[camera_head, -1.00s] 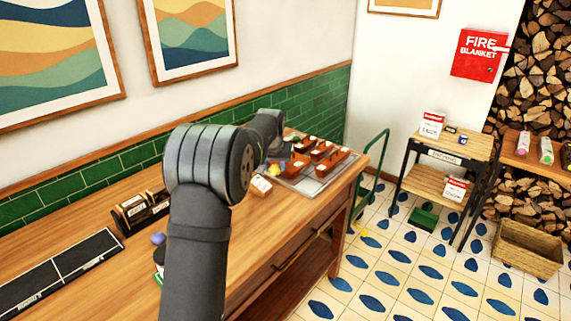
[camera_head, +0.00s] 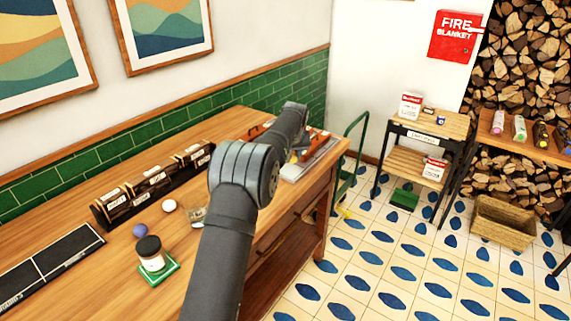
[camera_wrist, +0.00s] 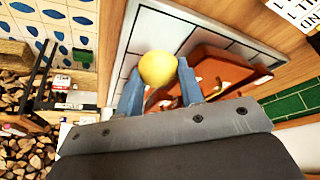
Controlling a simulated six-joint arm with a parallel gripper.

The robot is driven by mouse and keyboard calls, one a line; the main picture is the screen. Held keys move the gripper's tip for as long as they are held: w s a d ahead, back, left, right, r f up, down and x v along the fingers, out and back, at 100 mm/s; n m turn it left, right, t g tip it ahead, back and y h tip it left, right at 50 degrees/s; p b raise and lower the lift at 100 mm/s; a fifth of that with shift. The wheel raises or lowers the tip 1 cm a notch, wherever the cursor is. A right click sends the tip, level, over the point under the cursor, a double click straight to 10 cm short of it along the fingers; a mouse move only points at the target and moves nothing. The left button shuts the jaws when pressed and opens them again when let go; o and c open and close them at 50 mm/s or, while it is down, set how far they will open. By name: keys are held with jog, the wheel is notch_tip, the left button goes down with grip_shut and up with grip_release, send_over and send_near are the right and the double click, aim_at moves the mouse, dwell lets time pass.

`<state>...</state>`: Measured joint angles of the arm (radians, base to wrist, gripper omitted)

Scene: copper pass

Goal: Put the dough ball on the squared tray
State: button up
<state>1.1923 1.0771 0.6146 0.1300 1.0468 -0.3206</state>
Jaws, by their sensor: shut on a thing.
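The dough ball, a smooth yellow ball (camera_wrist: 158,68), sits between the blue fingertips of my gripper (camera_wrist: 158,86) in the wrist view. My gripper is shut on it. The squared tray (camera_wrist: 178,30), pale with dark lines, lies behind and beneath the ball in that view. How high the ball is above the tray, I cannot tell. Orange-brown holders (camera_wrist: 215,68) stand on the tray close to the fingers. In the head view the tray (camera_head: 322,160) is at the far right end of the counter, and my arm hides much of it and most of my gripper.
A dark rack (camera_head: 155,188) stands along the counter's back. A black board (camera_head: 48,268) lies at far left.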

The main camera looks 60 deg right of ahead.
aim_at(286, 173)
jog(key=w+f, duration=0.1)
jog(key=w, duration=0.1)
jog(key=shift+w+d+f, duration=0.15)
jog(key=shift+w+f, duration=0.2)
jog(key=shift+f, duration=1.95)
jog(key=shift+f, duration=0.1)
jog(key=o, duration=1)
jog(key=shift+r, duration=0.45)
jog(key=v, duration=1.1)
jog(key=shift+s+a+r, duration=0.1)
jog(key=shift+a+r, duration=0.05)
jog(key=shift+a, duration=0.1)
